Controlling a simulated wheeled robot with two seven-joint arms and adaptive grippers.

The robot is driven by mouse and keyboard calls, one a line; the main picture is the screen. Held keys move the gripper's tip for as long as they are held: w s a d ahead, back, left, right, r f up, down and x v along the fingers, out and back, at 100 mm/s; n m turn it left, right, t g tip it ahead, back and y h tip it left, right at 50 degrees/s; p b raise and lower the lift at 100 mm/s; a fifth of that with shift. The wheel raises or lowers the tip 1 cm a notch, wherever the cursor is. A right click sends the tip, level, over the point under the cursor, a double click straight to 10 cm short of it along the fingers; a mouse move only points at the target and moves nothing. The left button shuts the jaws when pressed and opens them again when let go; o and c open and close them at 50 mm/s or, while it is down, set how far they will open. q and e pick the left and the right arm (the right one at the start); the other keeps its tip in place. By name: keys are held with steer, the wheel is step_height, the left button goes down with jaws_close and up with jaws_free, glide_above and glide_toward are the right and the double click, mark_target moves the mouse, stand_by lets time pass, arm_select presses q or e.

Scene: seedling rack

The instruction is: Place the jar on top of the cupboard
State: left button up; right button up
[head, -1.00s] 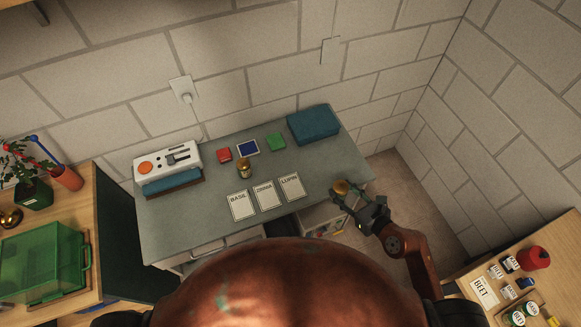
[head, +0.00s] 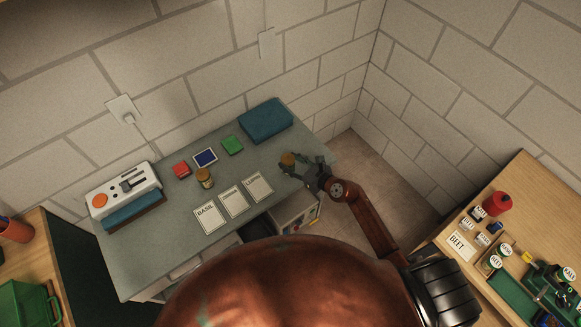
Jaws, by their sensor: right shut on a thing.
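My right gripper (head: 293,167) is shut on a small jar with a gold-brown lid (head: 287,158). It holds the jar at the right end of the grey-topped unit (head: 165,225), near its front edge. I cannot tell how high the jar is above the top. The unit has pale drawer fronts below and looks like the cupboard, but I cannot be sure. A second small jar with a gold lid (head: 204,177) stands on the grey top, left of the middle. My left gripper is not in view.
Seed cards (head: 232,200) marked BASIL and LUPIN, with one between, lie along the front. A white device (head: 122,190), red, blue and green pieces, and a teal box (head: 265,120) stand behind. A wooden table (head: 520,190) with labelled jars is at right. The right end has bare surface.

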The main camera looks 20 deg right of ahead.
mark_target(293, 167)
steer(key=shift+f+b, duration=0.45)
steer(key=shift+f, duration=1.1)
steer(key=shift+f, duration=0.15)
steer(key=o, duration=1.2)
steer(key=shift+r, duration=0.2)
steer(key=v, duration=1.2)
steer(key=shift+f, duration=0.15)
